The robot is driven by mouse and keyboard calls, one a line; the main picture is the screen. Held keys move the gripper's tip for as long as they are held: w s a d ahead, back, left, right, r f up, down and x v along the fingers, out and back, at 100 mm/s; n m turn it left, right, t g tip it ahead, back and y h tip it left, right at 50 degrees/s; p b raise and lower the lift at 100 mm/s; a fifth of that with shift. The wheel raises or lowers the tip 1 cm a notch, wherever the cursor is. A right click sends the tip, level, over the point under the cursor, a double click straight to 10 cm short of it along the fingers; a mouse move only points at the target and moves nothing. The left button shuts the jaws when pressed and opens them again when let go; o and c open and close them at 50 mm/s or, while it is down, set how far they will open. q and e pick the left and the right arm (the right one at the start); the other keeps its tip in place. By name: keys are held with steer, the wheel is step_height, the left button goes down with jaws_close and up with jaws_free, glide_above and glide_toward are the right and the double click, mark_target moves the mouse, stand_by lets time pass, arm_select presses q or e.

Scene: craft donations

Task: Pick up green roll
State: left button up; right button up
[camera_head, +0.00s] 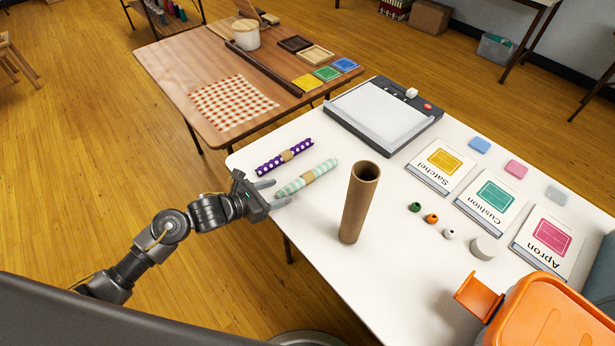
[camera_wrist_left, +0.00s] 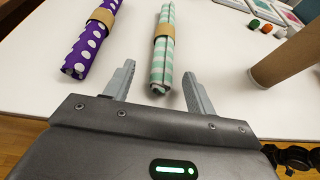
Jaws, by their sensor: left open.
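The green roll (camera_head: 292,185) is striped pale green and white with a tan band around its middle, and lies on the white table. In the left wrist view the green roll (camera_wrist_left: 162,65) points away from me, its near end between or just beyond the fingertips. My left gripper (camera_head: 277,193) is open at the roll's near end, with its fingers (camera_wrist_left: 158,80) on either side and apart from it. A purple roll with white dots (camera_head: 285,157) lies beside it, and also shows in the left wrist view (camera_wrist_left: 92,42). My right gripper is not in view.
A tall cardboard tube (camera_head: 358,205) stands upright right of the green roll.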

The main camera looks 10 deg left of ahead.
mark_target(291, 185)
arm_select(q)
steer(key=x, duration=0.2)
steer(key=p+x, duration=0.1)
steer(key=x, duration=0.1)
steer(key=shift+s+d+r, duration=0.1)
steer(key=shift+d+r, duration=0.05)
steer(key=shift+r, duration=0.15)
steer(key=shift+w+d+f, duration=0.3)
steer(key=shift+w, duration=0.05)
steer(key=c, duration=1.1)
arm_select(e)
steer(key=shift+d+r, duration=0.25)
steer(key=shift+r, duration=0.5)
arm_select(q)
steer(key=shift+r, duration=0.5)
steer(key=s+r+b, duration=0.1)
steer(key=s+r, duration=0.7)
steer(key=s, duration=0.1)
steer(key=s+r+b, duration=0.1)
steer(key=s+r, duration=0.3)
steer(key=s, duration=0.1)
steer(key=shift+d+b, duration=0.15)
steer(key=shift+b, duration=0.15)
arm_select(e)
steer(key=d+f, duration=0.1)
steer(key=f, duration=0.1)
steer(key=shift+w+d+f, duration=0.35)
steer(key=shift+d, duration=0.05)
